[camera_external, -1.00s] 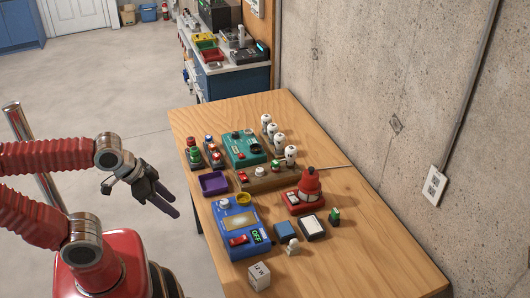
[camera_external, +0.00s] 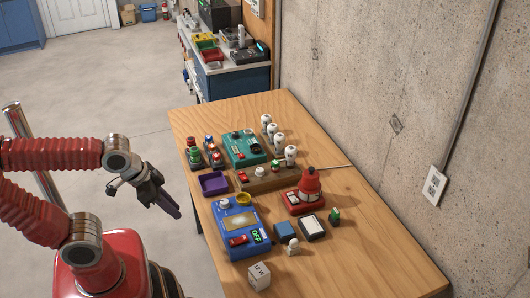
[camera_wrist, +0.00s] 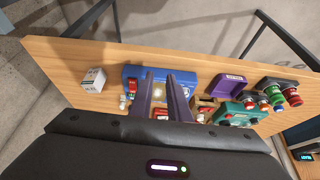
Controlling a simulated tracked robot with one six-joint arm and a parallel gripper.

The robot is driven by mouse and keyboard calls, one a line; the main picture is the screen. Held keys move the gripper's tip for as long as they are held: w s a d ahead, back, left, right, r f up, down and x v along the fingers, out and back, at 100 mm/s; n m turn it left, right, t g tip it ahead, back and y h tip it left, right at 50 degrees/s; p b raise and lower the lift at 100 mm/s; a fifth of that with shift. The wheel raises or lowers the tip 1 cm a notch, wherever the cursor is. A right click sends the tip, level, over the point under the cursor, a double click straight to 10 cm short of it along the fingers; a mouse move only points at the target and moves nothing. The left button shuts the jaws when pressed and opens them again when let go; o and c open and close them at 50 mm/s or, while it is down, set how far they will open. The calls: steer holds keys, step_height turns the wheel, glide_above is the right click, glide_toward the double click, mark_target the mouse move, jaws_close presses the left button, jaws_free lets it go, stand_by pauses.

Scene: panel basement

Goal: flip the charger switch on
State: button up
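The blue charger box (camera_external: 237,222) stands near the left edge of the wooden table. It has a red rocker switch (camera_external: 238,240), a display (camera_external: 257,237) reading OFF, a tan window, and white and yellow knobs. My gripper (camera_external: 173,210) is in the air left of the table, apart from the box, its purple fingers pointing down and right. In the wrist view, the two fingers (camera_wrist: 160,74) are apart with nothing between them. The blue box (camera_wrist: 128,70) lies beyond them, partly hidden, with the red switch (camera_wrist: 132,84) left of the fingers.
A white cube (camera_external: 260,277) stands close to the charger's front. A purple tray (camera_external: 213,183), a teal box (camera_external: 245,149) and a red device (camera_external: 308,192) stand farther back. A small white figure (camera_external: 292,247) is right of the charger. The table's right front is clear.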

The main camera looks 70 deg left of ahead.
steer(key=shift+n+g, duration=0.7)
steer(key=shift+g, duration=0.1)
steer(key=w+d, duration=0.1)
steer(key=w, duration=0.1)
steer(key=w+d, duration=0.1)
steer(key=w, duration=0.1)
steer(key=w+d, duration=0.1)
steer(key=w, duration=0.1)
steer(key=shift+w+d+r, duration=0.15)
steer(key=shift+w+r, duration=0.05)
steer(key=shift+w, duration=0.2)
jaws_close()
step_height(320, 180, up, 4)
steer(key=n+g, duration=0.2)
steer(key=n, duration=1.3)
glide_above(245, 237)
steer(key=s, duration=0.2)
steer(key=shift+s+r+n, duration=0.15)
steer(key=shift+s+n, duration=0.1)
steer(key=shift+n, duration=0.75)
steer(key=f, duration=0.4)
steer(key=w+f, duration=0.1)
steer(key=f, duration=0.4)
steer(key=w+f, duration=0.1)
steer(key=f, duration=0.4)
